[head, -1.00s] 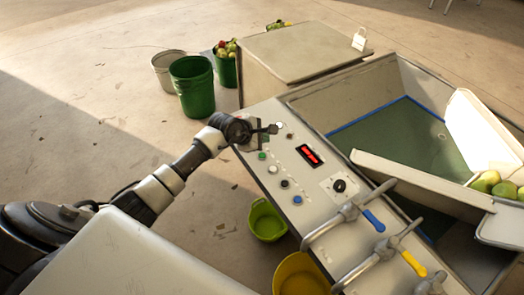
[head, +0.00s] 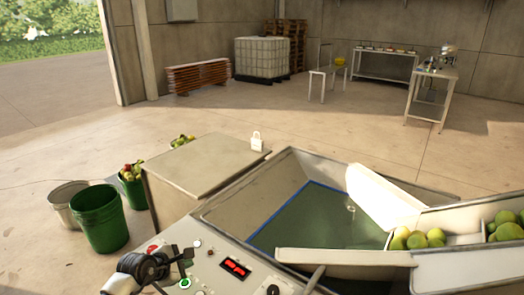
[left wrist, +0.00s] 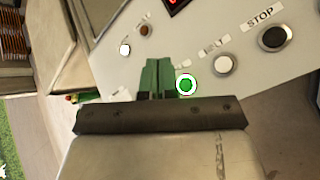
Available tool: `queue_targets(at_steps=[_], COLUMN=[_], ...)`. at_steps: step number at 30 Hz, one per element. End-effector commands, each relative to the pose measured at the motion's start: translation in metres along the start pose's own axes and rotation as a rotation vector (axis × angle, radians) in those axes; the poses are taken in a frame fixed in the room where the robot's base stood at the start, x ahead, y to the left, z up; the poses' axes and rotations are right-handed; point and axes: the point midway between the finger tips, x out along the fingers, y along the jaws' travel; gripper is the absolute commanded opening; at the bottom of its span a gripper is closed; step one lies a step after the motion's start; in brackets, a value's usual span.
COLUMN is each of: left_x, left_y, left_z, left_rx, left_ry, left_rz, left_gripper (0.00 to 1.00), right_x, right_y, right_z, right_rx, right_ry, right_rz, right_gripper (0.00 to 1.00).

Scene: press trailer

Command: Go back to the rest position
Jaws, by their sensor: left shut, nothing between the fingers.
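The press control panel (head: 208,272) is at the bottom of the head view, with a red lit display (head: 235,268) and a green button (head: 184,283). A white button (left wrist: 223,64) and a black STOP button (left wrist: 272,38) are further right. Whether the fingertips touch the panel cannot be told. My right gripper is not in view.
A press basin (head: 300,215) and a chute with green fruit (head: 418,239) lie right of the panel. A box-like cabinet (head: 200,165) stands behind it. Open floor lies beyond.

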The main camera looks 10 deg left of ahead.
Motion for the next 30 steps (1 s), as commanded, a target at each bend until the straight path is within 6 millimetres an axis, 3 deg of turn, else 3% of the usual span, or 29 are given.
queue_targets(at_steps=[4, 7, 9, 12, 16, 20, 23, 27, 28, 30], left_x=[-0.007, -0.026, -0.044, -0.071, -0.104, -0.128, -0.140, -0.152, -0.154, -0.160], left_y=[-0.019, -0.025, -0.025, -0.023, -0.022, -0.032, -0.052, -0.100, -0.112, -0.141], left_z=[0.050, 0.085, 0.101, 0.110, 0.099, 0.070, 0.042, 0.007, 0.001, -0.008], left_rx=[-0.247, -0.516, -0.725, -1.045, -1.493, -1.962, -2.332, -2.845, 2.860, 2.717], left_ry=[-0.272, -0.501, -0.647, -0.827, -1.010, -1.120, -1.146, -1.073, 1.008, 0.806], left_rz=[0.065, 0.123, 0.159, 0.208, 0.274, 0.356, 0.437, 0.590, -0.612, -0.624], left_gripper=[0.00, 0.00, 0.00, 0.00, 0.00, 0.00, 0.00, 0.00, 0.00, 0.00], right_x=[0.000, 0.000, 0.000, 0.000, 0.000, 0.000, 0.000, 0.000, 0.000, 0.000], right_y=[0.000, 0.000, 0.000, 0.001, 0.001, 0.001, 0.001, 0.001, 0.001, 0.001], right_z=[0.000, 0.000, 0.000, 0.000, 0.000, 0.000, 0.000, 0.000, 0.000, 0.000], right_rx=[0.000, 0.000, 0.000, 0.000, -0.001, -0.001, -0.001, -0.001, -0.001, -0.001], right_ry=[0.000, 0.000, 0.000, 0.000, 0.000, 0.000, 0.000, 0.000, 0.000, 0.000], right_rz=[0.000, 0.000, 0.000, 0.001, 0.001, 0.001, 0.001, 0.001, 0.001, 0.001], right_gripper=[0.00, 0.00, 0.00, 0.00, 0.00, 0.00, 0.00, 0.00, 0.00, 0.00])
